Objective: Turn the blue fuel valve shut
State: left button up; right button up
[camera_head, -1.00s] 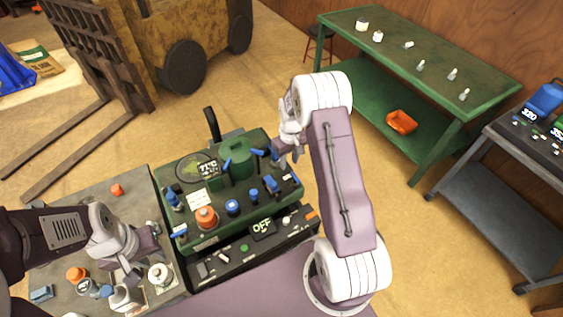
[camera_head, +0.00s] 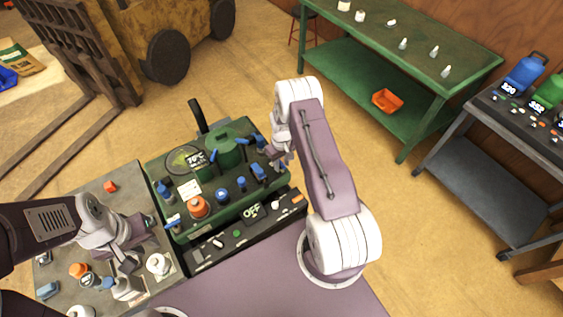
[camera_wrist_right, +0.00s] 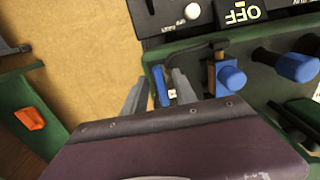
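The green machine (camera_head: 185,226) carries several blue handles and knobs. A thin blue lever (camera_wrist_right: 161,88) stands between the fingers of my right gripper (camera_wrist_right: 158,92) in the right wrist view. The fingers are apart, with a visible gap to the left finger; contact with the right finger is unclear. A thick blue tap handle on a brass-coloured body (camera_wrist_right: 230,79) is just right of them. In the head view my right gripper (camera_head: 277,156) is at the machine's right edge. Which blue part is the fuel valve I cannot tell. My left gripper (camera_head: 128,258) is over the grey table; its opening is unclear.
The machine's front panel shows an OFF display (camera_head: 251,211). An orange cap (camera_head: 198,207) and several blue knobs crowd its top. Small bottles and an orange cap (camera_head: 78,270) stand on the left table.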

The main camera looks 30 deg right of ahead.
jog(key=shift+a, duration=0.1)
jog(key=shift+w, duration=0.15)
grip_shut()
jog(key=m+b, duration=0.2)
jog(key=m, duration=0.1)
jog(key=shift+f, duration=0.2)
jog(key=m+b, duration=0.2)
jog(key=m, duration=0.1)
jog(key=shift+m, duration=0.4)
jog(key=m+b, duration=0.2)
jog(key=m, duration=0.3)
jog(key=shift+r, duration=0.1)
jog(key=m+b, duration=0.1)
jog(key=m, duration=0.4)
jog(key=shift+m, duration=0.7)
